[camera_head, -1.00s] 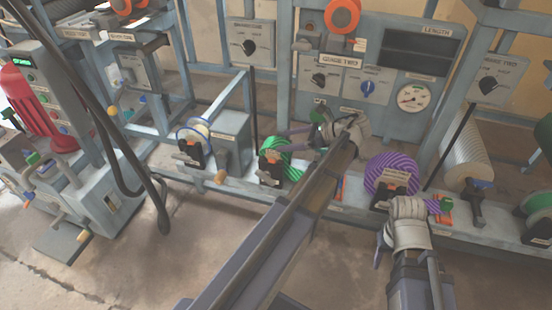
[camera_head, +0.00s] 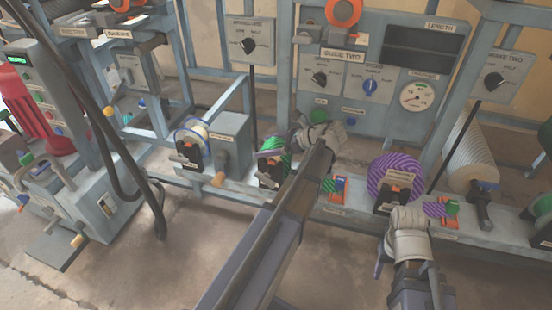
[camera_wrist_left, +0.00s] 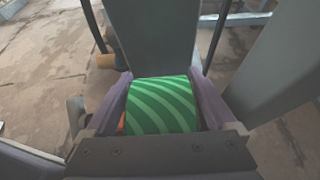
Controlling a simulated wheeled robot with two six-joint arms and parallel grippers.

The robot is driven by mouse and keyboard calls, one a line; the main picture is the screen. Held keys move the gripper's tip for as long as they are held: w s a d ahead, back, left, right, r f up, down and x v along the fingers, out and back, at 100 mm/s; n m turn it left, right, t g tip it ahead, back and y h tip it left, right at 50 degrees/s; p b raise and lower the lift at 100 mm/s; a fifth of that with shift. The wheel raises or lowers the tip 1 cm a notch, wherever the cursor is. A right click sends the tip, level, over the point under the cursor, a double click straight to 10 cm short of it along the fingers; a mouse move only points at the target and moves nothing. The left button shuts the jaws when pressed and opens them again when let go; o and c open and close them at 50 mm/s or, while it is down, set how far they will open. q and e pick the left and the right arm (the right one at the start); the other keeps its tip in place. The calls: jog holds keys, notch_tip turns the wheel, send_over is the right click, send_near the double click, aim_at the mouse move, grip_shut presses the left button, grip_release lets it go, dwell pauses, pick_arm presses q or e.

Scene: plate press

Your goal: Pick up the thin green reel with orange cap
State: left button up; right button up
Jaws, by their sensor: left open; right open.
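A green striped reel (camera_head: 279,170) sits on the bench behind a black holder with an orange part, partly hidden by my left arm. In the left wrist view the green striped reel (camera_wrist_left: 162,105) lies between the two purple fingers, with a bit of orange at its left edge. My left gripper (camera_head: 280,150) is open around it; I cannot tell whether the fingers touch it. A smaller green striped piece (camera_head: 328,185) stands beside an orange block, right of my left arm. My right gripper (camera_head: 408,255) is open at the bench front, its fingers partly hidden by its wrist.
A large purple striped reel (camera_head: 388,168) and a small purple one (camera_head: 435,209) stand to the right. A pale reel with a blue rim (camera_head: 192,130) and a wooden-handled crank (camera_head: 218,180) stand left of the green reel. The control panel (camera_head: 375,75) rises behind.

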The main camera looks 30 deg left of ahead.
pick_arm(q)
jog(key=shift+c, duration=0.2)
grip_shut()
dwell(0.5)
